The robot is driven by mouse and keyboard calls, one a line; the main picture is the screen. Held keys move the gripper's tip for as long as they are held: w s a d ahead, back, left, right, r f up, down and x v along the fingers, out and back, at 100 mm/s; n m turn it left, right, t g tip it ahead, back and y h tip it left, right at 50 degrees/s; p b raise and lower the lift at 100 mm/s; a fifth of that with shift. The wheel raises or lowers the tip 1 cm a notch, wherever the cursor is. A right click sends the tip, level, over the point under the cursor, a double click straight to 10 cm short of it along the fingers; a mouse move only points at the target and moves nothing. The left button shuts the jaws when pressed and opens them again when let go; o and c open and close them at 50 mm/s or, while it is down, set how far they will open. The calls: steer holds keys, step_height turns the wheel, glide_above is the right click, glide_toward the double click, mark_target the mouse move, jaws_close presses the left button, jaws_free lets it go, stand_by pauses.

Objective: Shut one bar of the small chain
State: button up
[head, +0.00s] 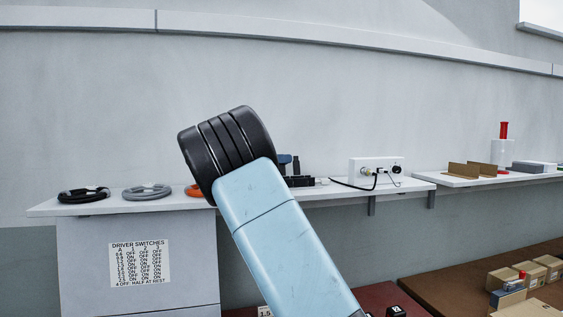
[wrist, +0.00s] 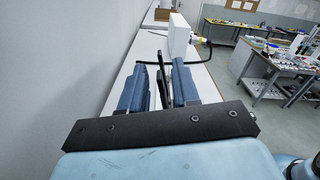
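My gripper (wrist: 160,92) points along a white shelf in the wrist view, its two blue fingers apart with dark inner pads. A thin dark upright piece (wrist: 161,68) shows between the fingers. I cannot tell whether it is touched or stands farther off. In the head view my arm hides most of the gripper; a blue and black part shows just right of the arm. A low black object (head: 303,181) lies on the shelf there, partly hidden. I cannot make out a small chain or its bars in either view.
The white shelf (head: 325,192) runs along the wall. Black (head: 83,194), grey (head: 146,191) and orange (head: 193,190) coils lie at left. A white socket box (head: 362,166) with plugs and a black cable stands right of my arm. Boxes (head: 535,268) sit lower right.

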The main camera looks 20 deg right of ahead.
jaws_close()
steer(key=shift+s, duration=0.1)
stand_by(0.4)
steer(key=m, duration=0.2)
steer(key=s+m, duration=0.1)
steer(key=shift+s+m, duration=0.25)
steer(key=shift+m, duration=0.15)
steer(key=m, duration=0.1)
steer(key=s+m, duration=0.1)
steer(key=m, duration=0.1)
steer(key=shift+s+f+m, duration=0.1)
steer(key=shift+s+m, duration=0.2)
steer(key=m, duration=0.1)
steer(key=s+f+m, duration=0.1)
steer(key=m, duration=0.1)
steer(key=shift+s, duration=0.15)
steer(key=shift+s+f+m, duration=0.2)
steer(key=shift+m, duration=0.55)
steer(key=shift+s+f+m, duration=0.15)
steer(key=shift+s+m, duration=0.05)
steer(key=shift+m, duration=0.55)
